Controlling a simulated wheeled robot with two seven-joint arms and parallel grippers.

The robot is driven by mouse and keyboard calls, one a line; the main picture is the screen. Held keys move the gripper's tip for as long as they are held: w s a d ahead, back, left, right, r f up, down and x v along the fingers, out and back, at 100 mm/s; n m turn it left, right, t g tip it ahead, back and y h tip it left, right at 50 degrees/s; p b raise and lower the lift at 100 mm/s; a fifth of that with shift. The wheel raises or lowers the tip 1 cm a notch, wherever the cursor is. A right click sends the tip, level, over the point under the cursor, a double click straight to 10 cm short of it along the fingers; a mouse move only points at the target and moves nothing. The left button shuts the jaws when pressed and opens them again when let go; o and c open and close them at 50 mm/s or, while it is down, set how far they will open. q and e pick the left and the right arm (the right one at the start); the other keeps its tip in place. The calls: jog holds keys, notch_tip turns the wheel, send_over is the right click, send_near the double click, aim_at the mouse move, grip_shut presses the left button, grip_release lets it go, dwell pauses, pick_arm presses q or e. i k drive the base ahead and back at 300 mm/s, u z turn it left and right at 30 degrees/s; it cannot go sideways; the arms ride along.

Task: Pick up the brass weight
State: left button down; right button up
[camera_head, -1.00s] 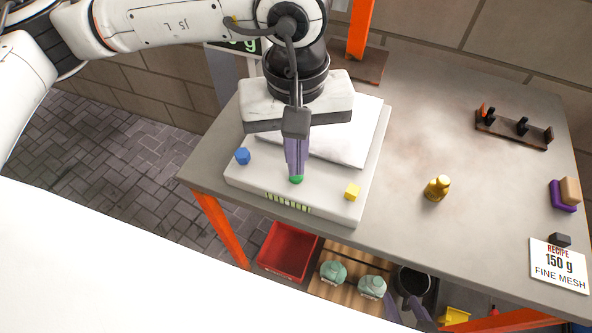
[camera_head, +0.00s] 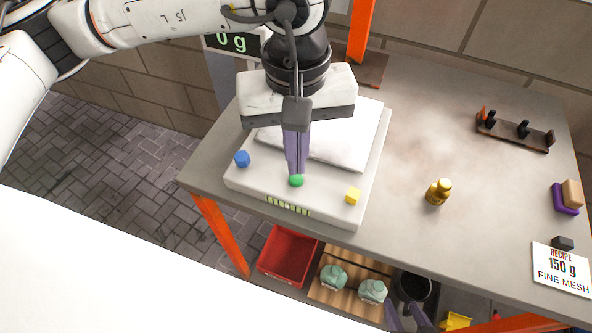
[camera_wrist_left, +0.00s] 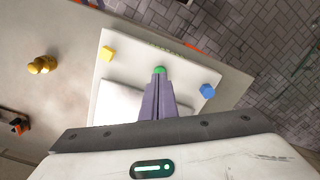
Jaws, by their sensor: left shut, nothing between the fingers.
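The brass weight (camera_head: 438,192) stands upright on the bare grey table, right of the white scale. It also shows in the left wrist view (camera_wrist_left: 42,65) at the left. My left gripper (camera_head: 296,174) is over the front part of the scale (camera_head: 332,215), its fingers shut and empty. The fingertips are at the green button (camera_head: 297,181); I cannot tell whether they touch it. The left wrist view also shows the shut fingers (camera_wrist_left: 159,76) by the green button. My right gripper (camera_head: 408,316) shows only partly at the bottom edge, below the table top, and its opening is unclear.
A blue button (camera_head: 242,159) and a yellow button (camera_head: 353,196) flank the green one. The display (camera_head: 232,43) reads 0 g. A dark rack (camera_head: 514,131), a purple-and-tan block (camera_head: 567,196) and a recipe card (camera_head: 561,269) are at the right. A red bin (camera_head: 287,255) sits below.

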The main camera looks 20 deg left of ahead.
aim_at(438, 191)
jog(key=k, duration=1)
